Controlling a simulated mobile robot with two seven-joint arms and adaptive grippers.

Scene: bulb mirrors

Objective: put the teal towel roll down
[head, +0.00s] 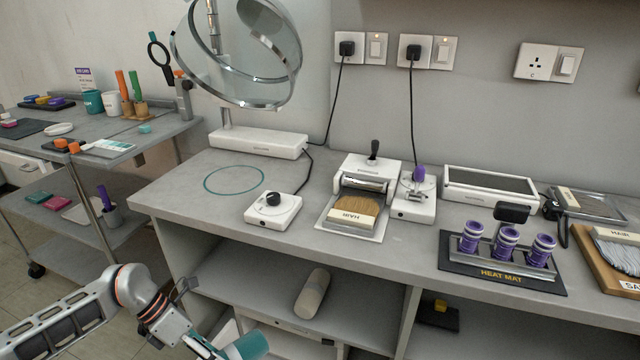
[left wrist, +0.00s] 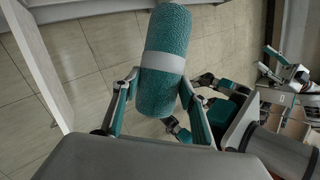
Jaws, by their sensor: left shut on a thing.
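The teal towel roll (left wrist: 165,50) has a pale band around its middle. In the left wrist view it stands lengthwise between the fingers of my left gripper (left wrist: 160,95), which is shut on it. In the head view the roll (head: 248,346) is at the bottom edge, in front of the shelf unit and partly cut off, with my left gripper (head: 222,352) at its left.
A beige roll (head: 312,292) lies on the open shelf (head: 255,285) under the counter, with bare shelf around it. A teal ring outline (head: 234,180) marks a clear patch of the counter (head: 180,190). A grey cart (head: 60,160) stands at the left.

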